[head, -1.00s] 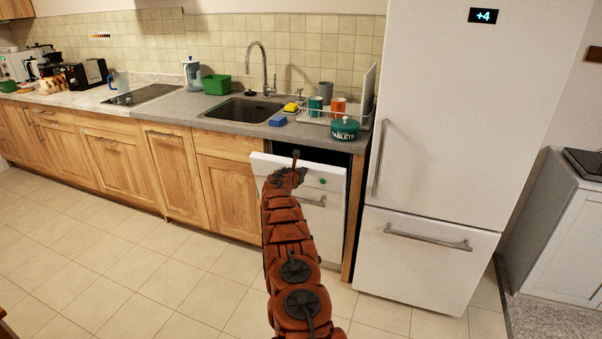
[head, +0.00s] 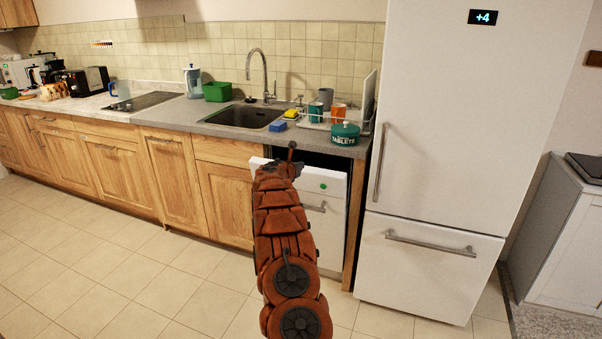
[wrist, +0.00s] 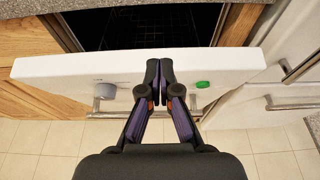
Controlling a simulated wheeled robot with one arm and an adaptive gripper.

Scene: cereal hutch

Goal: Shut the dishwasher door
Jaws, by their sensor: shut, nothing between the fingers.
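The dishwasher door (head: 323,196) is a white panel with a green button and a bar handle, under the counter between the wooden cabinets and the fridge. It stands tilted slightly open, with a dark gap behind its top edge. In the wrist view the door's top edge (wrist: 225,66) crosses the picture and the dark interior (wrist: 150,28) shows beyond it. My gripper (wrist: 160,64) is shut and empty, its fingertips at the door's top edge on the outer side; I cannot tell whether they touch. In the head view my arm hides the door's left part and most of the gripper.
The white fridge (head: 455,120) stands right of the dishwasher. On the counter (head: 215,130) above are a green tablets tin (head: 345,133), a dish rack with mugs, and a sink (head: 243,117). The tiled floor (head: 130,265) in front is clear.

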